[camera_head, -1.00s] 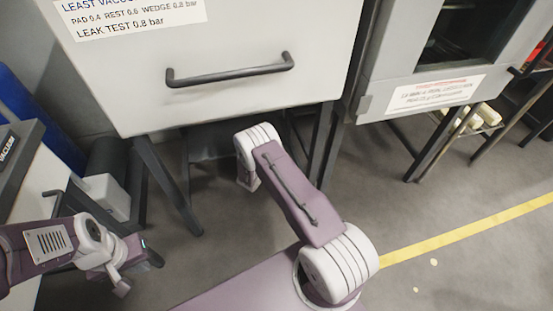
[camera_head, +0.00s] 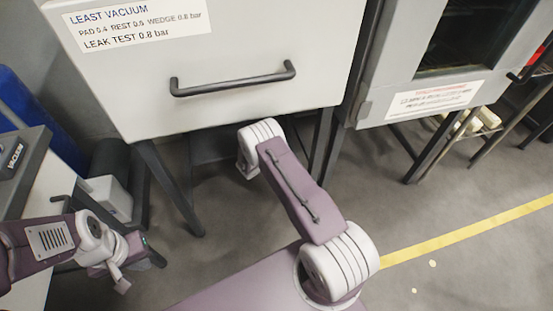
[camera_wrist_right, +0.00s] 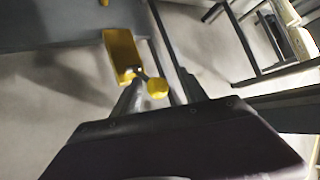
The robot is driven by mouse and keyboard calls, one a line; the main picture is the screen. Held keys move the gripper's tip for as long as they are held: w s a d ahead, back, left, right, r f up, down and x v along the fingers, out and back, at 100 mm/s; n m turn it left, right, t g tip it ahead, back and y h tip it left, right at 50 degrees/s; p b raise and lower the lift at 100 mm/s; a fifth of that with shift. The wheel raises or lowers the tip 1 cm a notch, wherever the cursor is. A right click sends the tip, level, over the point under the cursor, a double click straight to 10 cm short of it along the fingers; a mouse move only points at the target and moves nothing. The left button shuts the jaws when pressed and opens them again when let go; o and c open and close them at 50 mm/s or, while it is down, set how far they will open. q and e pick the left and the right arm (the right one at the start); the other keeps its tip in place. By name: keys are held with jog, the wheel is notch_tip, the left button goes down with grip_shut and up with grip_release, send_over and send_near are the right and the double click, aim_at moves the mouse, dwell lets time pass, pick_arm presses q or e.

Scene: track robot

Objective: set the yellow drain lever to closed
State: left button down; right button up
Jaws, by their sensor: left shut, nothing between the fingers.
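In the right wrist view, a yellow handle-like block (camera_wrist_right: 122,55) stands near the top centre. A small round yellow knob (camera_wrist_right: 157,87) sits just below and right of it, with short metal parts between them. I cannot tell which of these is the drain lever or how it is set. My left gripper (camera_head: 121,279) is shut and empty at lower left.
The cabinet (camera_head: 240,45) has a dark bar handle (camera_head: 233,80) and dark legs. A grey oven-like unit (camera_head: 400,65) stands to its right. A white box (camera_head: 108,198) and a counter are at left. Open floor with a yellow line (camera_head: 460,233) lies at right.

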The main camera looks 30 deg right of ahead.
jog(key=shift+d, duration=0.1)
jog(key=shift+a, duration=0.2)
dwell(0.4)
jog(key=p+v, duration=0.4)
jog(key=v, duration=0.5)
